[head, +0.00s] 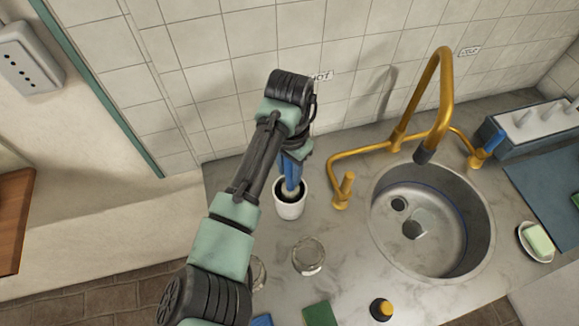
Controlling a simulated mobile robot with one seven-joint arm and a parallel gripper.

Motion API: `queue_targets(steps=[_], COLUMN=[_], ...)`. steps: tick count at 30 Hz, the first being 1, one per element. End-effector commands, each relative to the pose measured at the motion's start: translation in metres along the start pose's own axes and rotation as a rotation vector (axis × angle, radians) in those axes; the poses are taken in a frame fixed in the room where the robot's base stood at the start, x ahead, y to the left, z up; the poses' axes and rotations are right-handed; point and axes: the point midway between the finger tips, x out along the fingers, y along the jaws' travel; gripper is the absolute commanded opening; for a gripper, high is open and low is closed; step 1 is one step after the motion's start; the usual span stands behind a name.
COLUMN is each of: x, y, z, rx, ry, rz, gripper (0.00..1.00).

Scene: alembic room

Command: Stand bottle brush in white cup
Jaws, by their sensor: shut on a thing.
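The white cup (290,210) stands on the marble counter to the left of the sink. My gripper (291,168) is over the cup, pointing down, with its blue fingers close above the rim. It is shut on the bottle brush (290,189), whose pale head shows at the cup's mouth, inside the rim. The brush's handle is mostly hidden by my gripper and arm. I cannot tell whether the brush touches the cup's bottom.
A brass tap (440,100) and its handle (345,188) stand right of the cup, by the round sink (470,225). A glass jar (309,256) stands in front of the cup. A green sponge (320,314) and a dark bottle (381,309) are at the front edge. The tiled wall is close behind.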

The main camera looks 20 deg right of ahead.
Motion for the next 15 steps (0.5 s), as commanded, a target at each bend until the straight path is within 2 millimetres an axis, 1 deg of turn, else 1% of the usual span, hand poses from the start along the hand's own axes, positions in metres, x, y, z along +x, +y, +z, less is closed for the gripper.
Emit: queue_targets(steps=[1, 2, 3, 7, 15], x=[-0.0003, -0.0003, -0.0003, -0.0004, -0.0004], y=[0.0000, -0.0001, -0.0001, -0.0001, -0.0001], z=[-0.0001, -0.0001, -0.0001, -0.0001, 0.0000], rx=[0.000, 0.000, 0.000, 0.000, 0.000], ry=[0.000, 0.000, 0.000, 0.000, 0.000], rz=[0.000, 0.000, 0.000, 0.000, 0.000], gripper=[0.00, 0.39, 0.46, 0.70, 0.70])
